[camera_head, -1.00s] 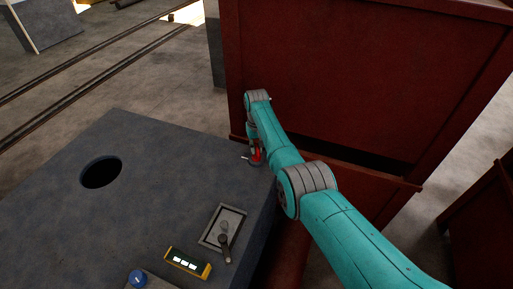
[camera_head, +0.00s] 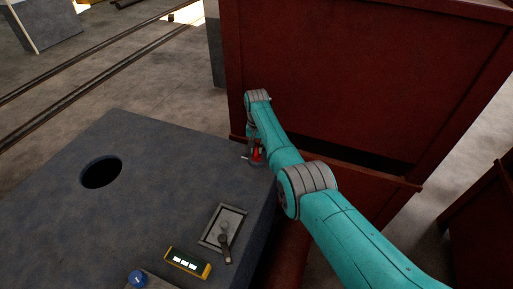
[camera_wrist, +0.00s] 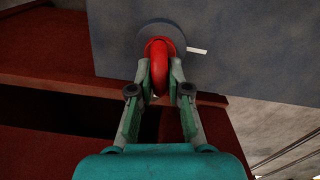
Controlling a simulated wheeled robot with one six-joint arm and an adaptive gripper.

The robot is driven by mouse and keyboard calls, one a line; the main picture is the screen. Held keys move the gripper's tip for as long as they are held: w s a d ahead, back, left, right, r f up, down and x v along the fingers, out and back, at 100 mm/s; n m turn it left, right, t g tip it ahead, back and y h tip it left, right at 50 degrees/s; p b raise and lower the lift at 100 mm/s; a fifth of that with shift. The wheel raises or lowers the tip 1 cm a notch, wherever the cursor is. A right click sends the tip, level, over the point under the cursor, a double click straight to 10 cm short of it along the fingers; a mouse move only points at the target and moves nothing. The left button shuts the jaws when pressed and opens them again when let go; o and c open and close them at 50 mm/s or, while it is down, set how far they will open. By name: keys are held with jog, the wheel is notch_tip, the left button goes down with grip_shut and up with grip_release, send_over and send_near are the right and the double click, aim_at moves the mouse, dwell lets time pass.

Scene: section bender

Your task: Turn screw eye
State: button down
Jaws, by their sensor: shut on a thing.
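The screw eye is a red ring (camera_wrist: 159,64) on a round grey base (camera_wrist: 170,32), set at the edge of the grey block. In the wrist view a small white pointer (camera_wrist: 197,51) sticks out to the right of the base. My gripper (camera_wrist: 160,80) has its two fingers closed on either side of the red ring. In the head view the red part (camera_head: 257,154) shows at the block's far right corner, partly hidden by my arm, with the white pointer (camera_head: 246,158) to its left.
The grey block (camera_head: 150,170) has a round hole (camera_head: 101,172), a lever on a plate (camera_head: 224,241), a yellow-edged display (camera_head: 187,263) and a blue button (camera_head: 138,277). A dark red cabinet (camera_head: 350,80) stands close behind my arm.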

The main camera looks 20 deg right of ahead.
jog(key=c, duration=1.1)
grip_release()
notch_tip(320, 180, up, 12)
jog(key=shift+f, duration=0.1)
